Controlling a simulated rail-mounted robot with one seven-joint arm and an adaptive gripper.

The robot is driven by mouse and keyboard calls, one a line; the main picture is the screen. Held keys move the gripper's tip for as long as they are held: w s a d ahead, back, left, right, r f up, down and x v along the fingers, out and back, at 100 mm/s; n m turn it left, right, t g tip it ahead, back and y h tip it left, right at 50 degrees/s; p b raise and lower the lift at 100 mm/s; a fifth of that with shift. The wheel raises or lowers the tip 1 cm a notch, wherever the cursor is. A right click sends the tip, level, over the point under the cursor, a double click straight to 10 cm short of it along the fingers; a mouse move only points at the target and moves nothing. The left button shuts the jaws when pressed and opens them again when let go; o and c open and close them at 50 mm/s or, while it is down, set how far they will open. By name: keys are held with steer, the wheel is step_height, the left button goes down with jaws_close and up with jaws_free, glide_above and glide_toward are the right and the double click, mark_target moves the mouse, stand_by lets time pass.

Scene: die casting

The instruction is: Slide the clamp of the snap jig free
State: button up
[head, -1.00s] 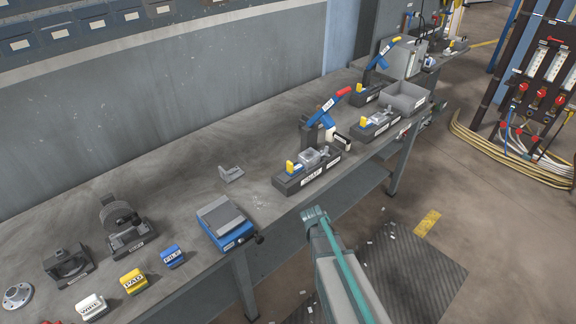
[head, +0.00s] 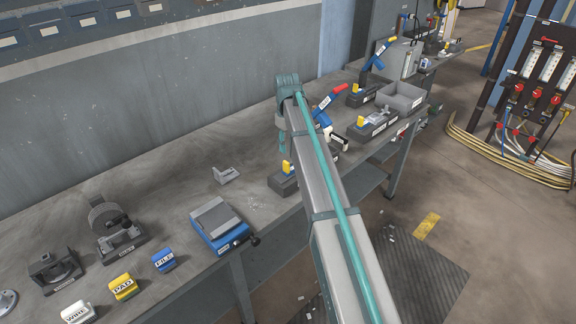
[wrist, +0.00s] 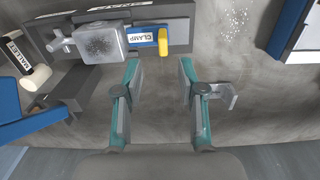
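The clamp (wrist: 148,37) is a slide with a blue, CLAMP-labelled body and a yellow end tab. In the wrist view it sits on the dark snap jig (wrist: 180,28), beside a translucent grey block (wrist: 99,45). In the head view the clamp's yellow tab (head: 287,166) and the near end of the jig (head: 283,183) show; my arm hides most of the rest. My gripper (wrist: 157,62) is open and empty, its teal fingers apart in front of the clamp and not touching it. The exact height above the bench is hard to tell.
A grey bracket (wrist: 222,96) lies by my right finger. A blue vise (wrist: 297,30) is at the right, and a mallet (wrist: 36,77) and a blue lever part (wrist: 28,120) are at the left. Bare bench lies between jig and vise.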

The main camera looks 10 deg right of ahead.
mark_target(286, 162)
steer(key=f+p, duration=0.1)
steer(key=f, duration=0.2)
steer(key=f+p, duration=0.1)
steer(key=f, duration=0.2)
steer(key=f+p, duration=0.1)
steer(key=f, duration=0.2)
steer(key=shift+w+a+f, duration=0.1)
steer(key=shift+w+a, duration=0.15)
steer(key=shift+a, duration=0.05)
jaws_close()
stand_by(0.3)
